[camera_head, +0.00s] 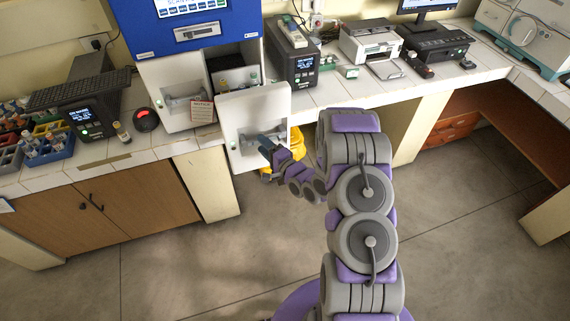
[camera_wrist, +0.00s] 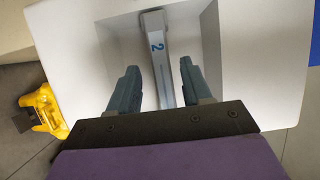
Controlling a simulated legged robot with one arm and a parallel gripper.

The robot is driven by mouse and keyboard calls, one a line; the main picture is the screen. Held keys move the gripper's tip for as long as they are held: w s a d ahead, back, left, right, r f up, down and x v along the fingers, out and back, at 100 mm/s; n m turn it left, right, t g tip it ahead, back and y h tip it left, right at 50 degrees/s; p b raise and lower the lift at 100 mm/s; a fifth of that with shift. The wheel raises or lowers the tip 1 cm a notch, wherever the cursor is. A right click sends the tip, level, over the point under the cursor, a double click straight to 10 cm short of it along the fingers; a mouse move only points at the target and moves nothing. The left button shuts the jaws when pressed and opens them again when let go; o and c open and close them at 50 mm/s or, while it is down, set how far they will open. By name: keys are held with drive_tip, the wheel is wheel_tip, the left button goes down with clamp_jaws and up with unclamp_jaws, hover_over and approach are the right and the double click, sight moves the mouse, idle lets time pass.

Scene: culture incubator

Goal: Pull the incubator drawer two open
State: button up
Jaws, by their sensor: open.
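The incubator (camera_head: 184,39) is a blue and white machine on the counter at the upper left. Its right drawer stands out from the body, and its dark interior (camera_head: 230,62) with small items shows behind the white front (camera_head: 270,103). The wrist view shows this front (camera_wrist: 262,62) close up, with a grey bar handle marked "2" (camera_wrist: 157,45) in a recess. My gripper (camera_head: 268,144) is at this front. In the wrist view my gripper's fingers (camera_wrist: 160,75) are open, one on each side of the handle, with gaps visible. The left drawer (camera_head: 180,97) is shut.
A notice card (camera_head: 202,111) hangs by the left drawer. A yellow object (camera_head: 297,143) is below and behind the open drawer, also in the wrist view (camera_wrist: 42,110). A black device (camera_head: 292,62) stands right of the incubator. The floor (camera_head: 170,265) in front is clear.

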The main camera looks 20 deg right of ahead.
drive_tip(key=v, duration=1.4)
drive_tip(key=shift+w+d+f, duration=0.1)
drive_tip(key=shift+f, duration=0.05)
drive_tip(key=w+d+n+g+h+b, duration=0.2)
drive_tip(key=d+n+g+h+b, duration=0.1)
drive_tip(key=d+n+g+h, duration=0.35)
drive_tip(key=s+d+r+n+g+h+b, duration=0.2)
drive_tip(key=s+r+n+g+h, duration=0.15)
drive_tip(key=s+r, duration=0.25)
drive_tip(key=s+a+r+n+g+y+b, duration=0.1)
drive_tip(key=s+a, duration=0.4)
drive_tip(key=s, duration=0.5)
drive_tip(key=s+a+r+n+g+y+b, duration=0.1)
drive_tip(key=s+a+r+g, duration=0.3)
drive_tip(key=s, duration=0.6)
drive_tip(key=s+a+r+n+g+y+b, duration=0.1)
drive_tip(key=s+a+r+g, duration=0.2)
drive_tip(key=s+a, duration=0.3)
drive_tip(key=s+r, duration=0.1)
drive_tip(key=s, duration=0.3)
drive_tip(key=shift+s+a+n, duration=0.2)
drive_tip(key=shift+s+n, duration=0.05)
drive_tip(key=shift+n, duration=0.05)
